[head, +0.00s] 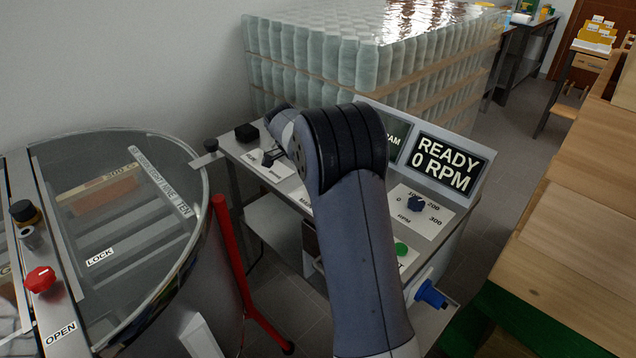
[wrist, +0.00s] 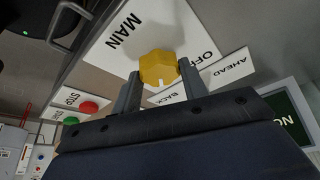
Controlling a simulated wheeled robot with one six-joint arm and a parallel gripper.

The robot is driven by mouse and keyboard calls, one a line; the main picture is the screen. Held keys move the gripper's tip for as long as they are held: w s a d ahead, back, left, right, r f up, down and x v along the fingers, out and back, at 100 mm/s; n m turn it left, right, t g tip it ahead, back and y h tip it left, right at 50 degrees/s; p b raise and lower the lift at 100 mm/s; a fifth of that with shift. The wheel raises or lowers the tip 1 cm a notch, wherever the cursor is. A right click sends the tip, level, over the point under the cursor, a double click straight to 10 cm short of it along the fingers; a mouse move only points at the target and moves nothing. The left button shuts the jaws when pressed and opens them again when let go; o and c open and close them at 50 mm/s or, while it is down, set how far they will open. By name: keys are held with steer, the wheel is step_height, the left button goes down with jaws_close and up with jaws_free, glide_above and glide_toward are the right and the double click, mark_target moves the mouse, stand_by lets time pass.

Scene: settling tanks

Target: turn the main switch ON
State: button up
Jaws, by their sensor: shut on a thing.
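The main switch is a yellow knob (wrist: 158,67) on a white plate (wrist: 108,45) marked MAIN and OFF in the wrist view. My gripper (wrist: 161,82) has one finger on each side of the knob and is shut on it. A white mark shows on the knob's near side, facing my gripper, not the OFF label. No ON label can be seen. In the head view my arm hides the knob and my fingertips. Only an edge of the plate (head: 304,199) shows there, left of the arm.
The console screen (head: 447,166) reads READY 0 RPM. An RPM dial (head: 415,203) and a green button (head: 401,249) lie right of my arm. A glass-lidded tank (head: 110,220) is at left, a wooden bench (head: 570,240) at right.

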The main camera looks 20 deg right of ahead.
steer(key=o, duration=1)
steer(key=shift+r, duration=0.1)
steer(key=v, duration=1)
steer(key=shift+a+r, duration=0.25)
steer(key=x, duration=1.1)
steer(key=shift+d, duration=0.1)
steer(key=shift+r, duration=0.1)
